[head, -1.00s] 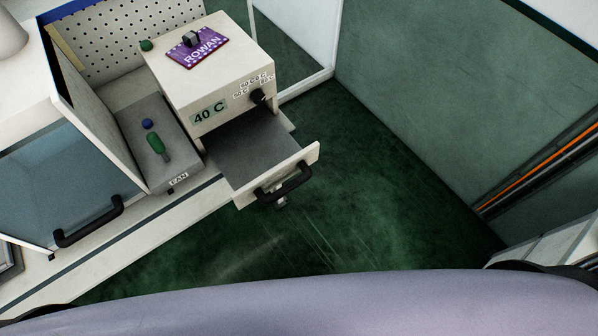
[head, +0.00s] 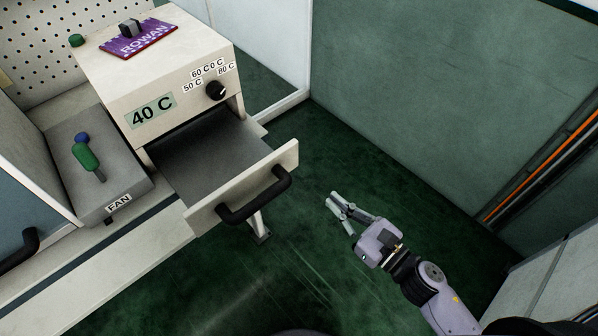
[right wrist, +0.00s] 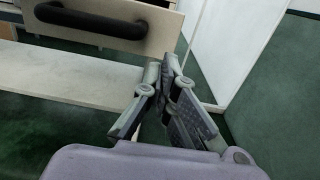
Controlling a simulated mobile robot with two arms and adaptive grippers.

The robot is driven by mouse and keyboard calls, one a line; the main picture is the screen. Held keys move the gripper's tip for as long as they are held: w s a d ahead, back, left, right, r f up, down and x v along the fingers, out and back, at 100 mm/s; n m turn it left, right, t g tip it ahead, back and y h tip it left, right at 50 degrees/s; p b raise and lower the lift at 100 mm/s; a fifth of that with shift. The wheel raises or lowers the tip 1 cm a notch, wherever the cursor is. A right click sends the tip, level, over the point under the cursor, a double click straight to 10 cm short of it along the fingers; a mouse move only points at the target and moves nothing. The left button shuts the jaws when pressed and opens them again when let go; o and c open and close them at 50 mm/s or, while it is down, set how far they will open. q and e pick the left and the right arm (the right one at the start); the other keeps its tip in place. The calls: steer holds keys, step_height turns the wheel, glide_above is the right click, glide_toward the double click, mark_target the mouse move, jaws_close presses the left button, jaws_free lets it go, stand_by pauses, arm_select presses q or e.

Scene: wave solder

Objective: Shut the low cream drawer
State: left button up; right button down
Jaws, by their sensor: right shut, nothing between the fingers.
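The low cream drawer (head: 200,206) stands pulled out from under the cream heater box (head: 165,85), and its grey inside is empty where I see it. A black bar handle (head: 257,198) is on its front. In the right wrist view the drawer front (right wrist: 160,22) and its handle (right wrist: 90,18) show at the top left. My right gripper (head: 336,202) is shut and empty, in the open space to the right of the drawer front and apart from it. In the right wrist view its fingers (right wrist: 166,85) point toward the drawer side. My left gripper is not in view.
A grey fan box (head: 95,165) with a green and blue tool on it sits left of the heater. Green floor is clear around my right arm; walls stand behind.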

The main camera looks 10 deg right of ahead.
mark_target(289, 162)
steer(key=p+x, duration=0.3)
steer(key=x, duration=0.8)
steer(key=shift+w+a+r, duration=0.15)
steer(key=shift+w, duration=0.1)
steer(key=shift+w+a, duration=0.4)
steer(key=shift+w, duration=0.2)
